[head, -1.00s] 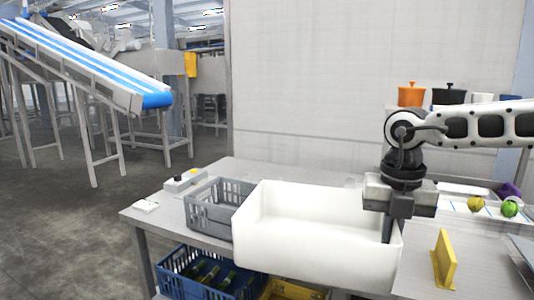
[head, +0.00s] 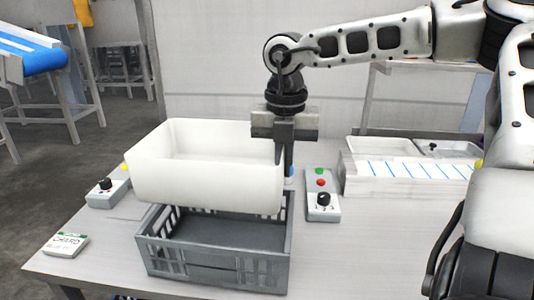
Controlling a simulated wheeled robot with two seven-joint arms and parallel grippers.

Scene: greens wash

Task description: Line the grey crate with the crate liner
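The crate liner (head: 210,180) is a white open-topped tub in the head view. It hangs over the rear part of the grey crate (head: 215,270) and is shifted a little left of it. The crate stands on the metal table, with slotted walls and a dark floor; the liner hides much of its back and left side. My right gripper (head: 286,160) points down and is shut on the liner's right wall near the back corner. The liner looks roughly level, with its bottom above the crate's floor. My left gripper is not in view.
A button box (head: 104,192) stands left of the crate, and another (head: 322,195) stands right. A white striped surface (head: 405,175) and metal trays (head: 445,147) are at right.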

